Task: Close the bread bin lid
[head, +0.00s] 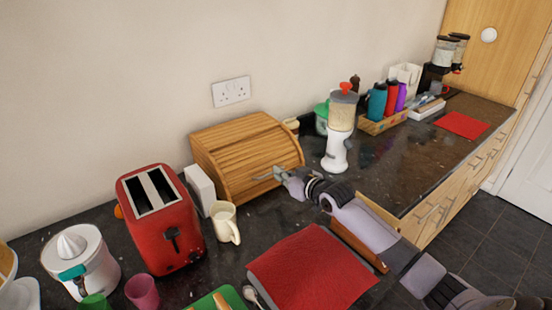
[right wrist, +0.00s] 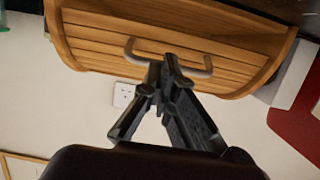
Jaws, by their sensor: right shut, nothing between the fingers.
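The wooden bread bin (head: 212,172) stands against the wall in the head view. Its slatted roll lid (head: 240,145) covers the visible top and front, and I see no open gap; whether it is fully down I cannot tell. The bin also fills the top of the right wrist view (right wrist: 90,45), upside down, with a grey bar handle (right wrist: 200,72) across its slats. My right gripper (head: 275,174) is shut and empty at the lid's front; its fingertips (right wrist: 166,66) overlap the handle's middle, and contact is unclear. My left gripper is out of view.
A red toaster (head: 165,225), white box (head: 200,187) and cream jug (head: 223,222) stand left of the bin. A white dispenser (head: 337,150) stands right. A red mat (head: 310,268) lies in front, under my right arm's side. Bare granite shows right of the dispenser.

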